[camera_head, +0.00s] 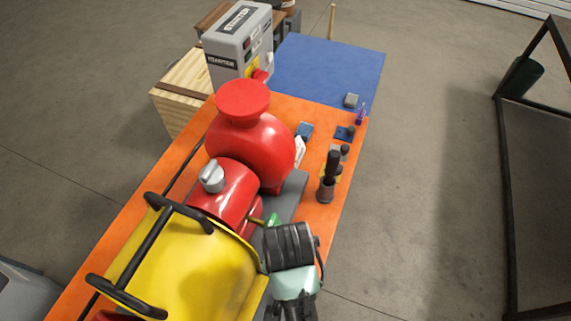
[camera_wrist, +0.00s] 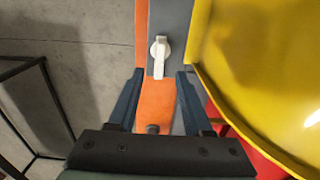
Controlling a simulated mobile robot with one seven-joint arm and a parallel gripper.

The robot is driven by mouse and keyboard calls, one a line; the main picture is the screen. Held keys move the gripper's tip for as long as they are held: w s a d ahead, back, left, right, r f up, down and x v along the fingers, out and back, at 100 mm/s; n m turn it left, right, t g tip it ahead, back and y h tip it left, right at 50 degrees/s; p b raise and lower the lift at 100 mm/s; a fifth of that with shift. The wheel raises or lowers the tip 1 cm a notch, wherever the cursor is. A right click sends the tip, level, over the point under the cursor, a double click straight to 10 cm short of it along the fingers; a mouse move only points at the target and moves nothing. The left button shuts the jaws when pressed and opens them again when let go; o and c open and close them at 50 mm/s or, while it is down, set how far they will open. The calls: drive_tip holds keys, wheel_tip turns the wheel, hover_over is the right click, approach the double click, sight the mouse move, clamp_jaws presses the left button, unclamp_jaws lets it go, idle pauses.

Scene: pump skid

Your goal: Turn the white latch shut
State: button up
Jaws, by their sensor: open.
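The white latch (camera_wrist: 160,57) shows in the wrist view, on a dark grey strip beside the orange base. It has a round hub at the top and a lever pointing down the picture, towards my gripper. My gripper (camera_wrist: 159,85) is open, with its two dark blue fingers apart and nothing between them. The lever's end lies close to the gap between the fingertips in the picture; I cannot tell how far below it is. In the head view I cannot make out this latch. My arm's end shows there beside the yellow cover, with the fingers not clearly seen.
The yellow cover (camera_head: 187,262) with black handles stands close beside my arm; it also fills the right of the wrist view (camera_wrist: 270,60). A red pump (camera_head: 250,150), a dark-handled tool (camera_head: 330,172) and a grey control box (camera_head: 238,42) stand along the orange base (camera_head: 322,212).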

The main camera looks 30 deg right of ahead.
wheel_tip(320, 180, down, 11)
drive_tip(key=shift+w+r+p, duration=0.1)
drive_tip(key=shift+p, duration=0.4)
drive_tip(key=shift+c, duration=0.2)
clamp_jaws()
idle(1.1)
